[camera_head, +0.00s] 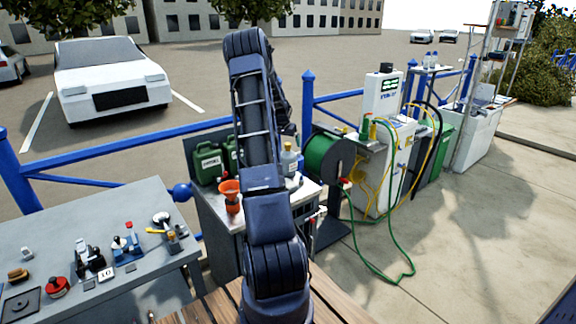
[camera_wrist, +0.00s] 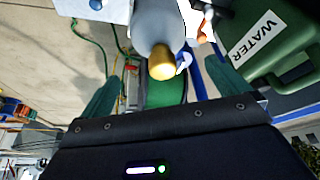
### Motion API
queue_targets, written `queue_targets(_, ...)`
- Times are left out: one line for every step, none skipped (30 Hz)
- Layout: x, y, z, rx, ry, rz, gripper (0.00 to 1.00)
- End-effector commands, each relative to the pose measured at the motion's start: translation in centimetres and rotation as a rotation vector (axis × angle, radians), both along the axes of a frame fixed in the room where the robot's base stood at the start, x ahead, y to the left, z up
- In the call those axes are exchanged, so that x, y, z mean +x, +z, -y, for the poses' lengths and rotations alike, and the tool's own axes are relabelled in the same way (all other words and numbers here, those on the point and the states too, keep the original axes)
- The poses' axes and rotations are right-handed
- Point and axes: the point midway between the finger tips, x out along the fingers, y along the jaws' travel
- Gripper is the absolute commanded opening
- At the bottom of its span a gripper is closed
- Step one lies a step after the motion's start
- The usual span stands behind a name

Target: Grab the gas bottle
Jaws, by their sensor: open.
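A pale grey bottle with a brass-coloured cap, which looks like the gas bottle (camera_wrist: 160,25), is at the top centre of the wrist view. In the head view the bottle (camera_head: 289,163) stands on the small cabinet, just right of my arm. My gripper (camera_wrist: 160,72) is open, with its two green fingers spread to the left and right of the bottle's cap end. The cap shows in the gap between them, and I see no finger closed on it. In the head view my arm hides most of the gripper.
A green can marked WATER (camera_wrist: 283,50) is close to the right finger. Green canisters (camera_head: 207,163) and an orange funnel (camera_head: 230,190) stand on the cabinet (camera_head: 215,212). A green hose reel (camera_head: 325,158) is to the right; a grey workbench (camera_head: 130,205) with small parts is left.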

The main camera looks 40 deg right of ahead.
Motion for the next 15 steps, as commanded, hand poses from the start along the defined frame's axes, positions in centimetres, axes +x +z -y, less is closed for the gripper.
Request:
queue_targets(0.1,-0.9,0.3,0.001,-0.001,-0.003,1.0)
queue_targets(0.2,-1.2,0.4,0.002,-0.001,-0.001,1.0)
queue_targets(0.3,-1.6,0.6,0.001,-0.001,-0.001,1.0)
queue_targets(0.3,-1.9,0.7,0.001,-0.001,0.0,1.0)
queue_targets(0.4,-2.1,0.7,0.0,0.0,0.0,1.0)
queue_targets(0.4,-2.3,0.8,0.0,0.0,0.001,1.0)
queue_targets(0.5,-2.4,0.8,0.0,0.0,0.001,1.0)
queue_targets(0.5,-2.5,0.8,0.001,0.0,0.0,1.0)
queue_targets(0.5,-2.7,0.9,0.001,0.0,0.0,1.0)
queue_targets(0.5,-2.9,0.9,0.001,0.0,0.0,1.0)
queue_targets(0.6,-3.2,0.9,0.002,0.0,-0.001,1.0)
queue_targets(0.6,-3.6,1.0,0.001,0.0,-0.002,1.0)
queue_targets(0.7,-3.9,1.1,0.001,0.0,-0.002,1.0)
queue_targets(0.8,-4.3,1.1,0.001,0.0,-0.002,1.0)
queue_targets(0.9,-4.9,1.3,0.001,0.0,-0.002,1.0)
